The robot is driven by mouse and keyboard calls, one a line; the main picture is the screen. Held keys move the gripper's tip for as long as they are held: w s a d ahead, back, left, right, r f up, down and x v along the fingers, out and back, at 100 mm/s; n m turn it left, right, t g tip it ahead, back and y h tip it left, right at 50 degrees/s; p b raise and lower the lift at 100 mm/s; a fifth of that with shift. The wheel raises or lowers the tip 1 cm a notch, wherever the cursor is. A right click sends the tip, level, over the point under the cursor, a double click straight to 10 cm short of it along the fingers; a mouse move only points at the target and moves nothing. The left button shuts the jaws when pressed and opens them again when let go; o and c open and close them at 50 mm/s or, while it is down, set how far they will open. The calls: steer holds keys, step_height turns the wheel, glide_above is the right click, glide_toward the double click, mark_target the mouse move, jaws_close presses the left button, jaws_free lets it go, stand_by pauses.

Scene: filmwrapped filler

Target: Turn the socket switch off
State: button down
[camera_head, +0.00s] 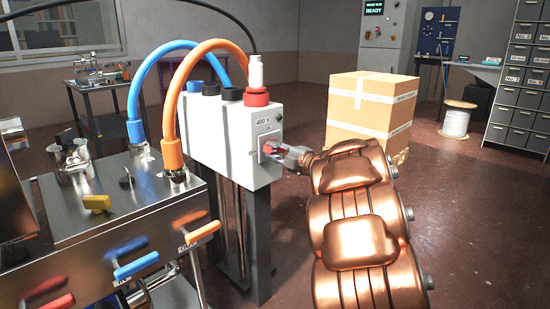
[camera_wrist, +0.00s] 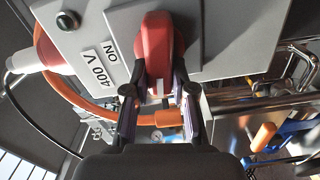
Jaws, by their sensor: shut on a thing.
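The socket box is a light grey box (camera_head: 213,137) on a dark stand, with a "400 V" label on its right face. Its red switch handle (camera_wrist: 160,48) shows in the wrist view, on a grey plate (camera_wrist: 118,22) marked "ON". My gripper (camera_wrist: 162,88) is shut on the red handle, one finger on each side of it. In the head view my gripper (camera_head: 272,150) meets the box's right face, and the handle is mostly hidden there. The handle's exact angle is hard to tell.
A steel machine (camera_head: 105,212) with coloured levers stands close at the left. A cardboard box (camera_head: 372,110) stands behind my arm.

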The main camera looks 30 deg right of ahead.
steer(key=shift+f+n+b, duration=0.2)
steer(key=shift+n+b, duration=0.4)
steer(key=shift+n, duration=0.3)
steer(key=c, duration=1)
jaws_free()
steer(key=shift+o, duration=0.2)
steer(key=shift+s, duration=0.1)
steer(key=v, duration=1.2)
steer(key=shift+r, duration=0.1)
